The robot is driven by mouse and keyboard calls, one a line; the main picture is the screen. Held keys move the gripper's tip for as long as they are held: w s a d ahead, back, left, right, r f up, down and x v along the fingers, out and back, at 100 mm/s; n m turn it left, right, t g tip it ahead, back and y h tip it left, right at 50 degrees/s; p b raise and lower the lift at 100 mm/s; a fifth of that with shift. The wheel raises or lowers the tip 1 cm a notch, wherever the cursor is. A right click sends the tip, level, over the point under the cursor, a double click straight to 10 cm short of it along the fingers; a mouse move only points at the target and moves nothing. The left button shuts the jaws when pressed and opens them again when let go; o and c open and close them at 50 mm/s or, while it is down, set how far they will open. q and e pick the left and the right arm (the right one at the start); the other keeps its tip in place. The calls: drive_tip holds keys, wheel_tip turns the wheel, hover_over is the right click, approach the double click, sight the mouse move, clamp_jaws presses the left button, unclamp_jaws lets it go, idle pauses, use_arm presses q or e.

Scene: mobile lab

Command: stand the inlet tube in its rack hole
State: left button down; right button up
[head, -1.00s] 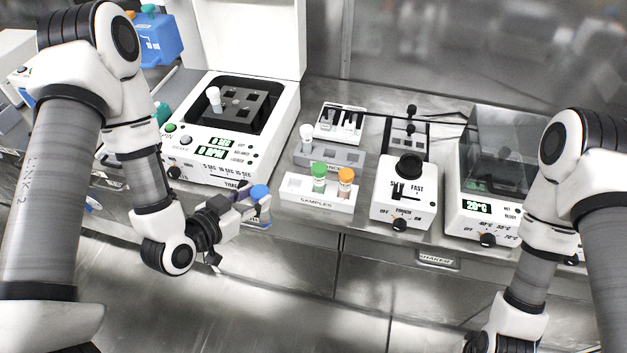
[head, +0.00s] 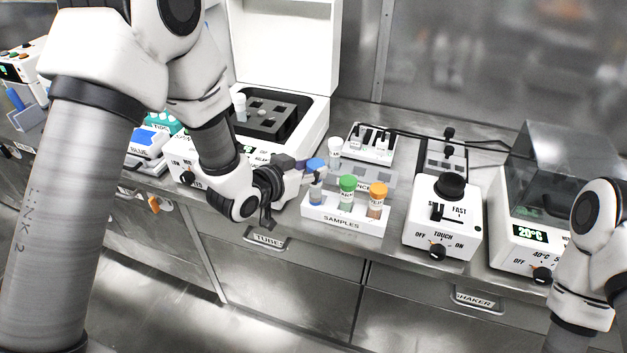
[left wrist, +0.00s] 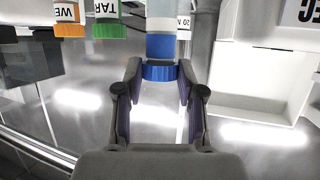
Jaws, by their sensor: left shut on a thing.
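The blue-capped tube (head: 315,190) is upright at the left end of the white SAMPLES rack (head: 341,224). Its blue cap sits higher than the green and orange caps beside it. I cannot tell whether its lower end is inside the hole. My left gripper (head: 308,178) comes in from the left and is shut on this tube near its cap. In the left wrist view the blue cap (left wrist: 160,72) is between the two fingers. The green-capped tube (head: 347,190) and orange-capped tube (head: 377,198) stand in the same rack. My right gripper is out of view.
A grey rack (head: 376,178) with a white-capped tube (head: 335,150) is just behind. The open centrifuge (head: 285,140) stands back left. A shaker (head: 443,215) with a black knob is right of the rack, then a clear-lidded heater (head: 530,235). The bench edge runs in front.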

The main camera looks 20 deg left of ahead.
sight(313, 203)
use_arm(q)
drive_tip(key=shift+w+d, duration=0.15)
drive_tip(key=shift+w, duration=0.4)
drive_tip(key=shift+w+f, duration=0.15)
drive_tip(key=shift+f, duration=0.1)
wheel_tip(313, 203, down, 4)
drive_tip(key=b, duration=0.3)
drive_tip(key=shift+r, duration=0.2)
drive_tip(key=shift+w+r, duration=0.1)
drive_tip(key=shift+r, duration=0.05)
drive_tip(key=c, duration=0.7)
unclamp_jaws()
